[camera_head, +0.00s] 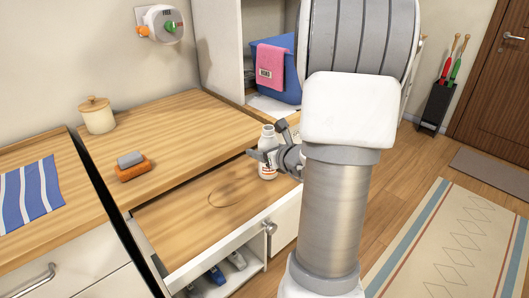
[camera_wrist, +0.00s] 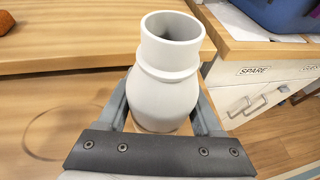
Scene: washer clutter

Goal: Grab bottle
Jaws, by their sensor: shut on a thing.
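The white bottle (camera_head: 267,142) stands upright over the lower wooden surface (camera_head: 175,228), near its right end, in the head view. In the wrist view the bottle (camera_wrist: 165,92) fills the middle, with its open round neck toward the camera. My gripper (camera_head: 268,158) reaches in from the right, with its fingers around the bottle's upper body. In the wrist view my gripper (camera_wrist: 165,112) has one finger on each side of the bottle, shut on it. I cannot tell whether the bottle's base touches the wood.
Behind is a higher wooden counter (camera_head: 190,125) with a sponge (camera_head: 132,170) and a lidded jar (camera_head: 97,115). A blue basin (camera_head: 279,62) with a pink towel (camera_head: 270,66) stands at the back. A knob (camera_head: 271,228) sticks out in front. The lower surface left of the bottle is clear.

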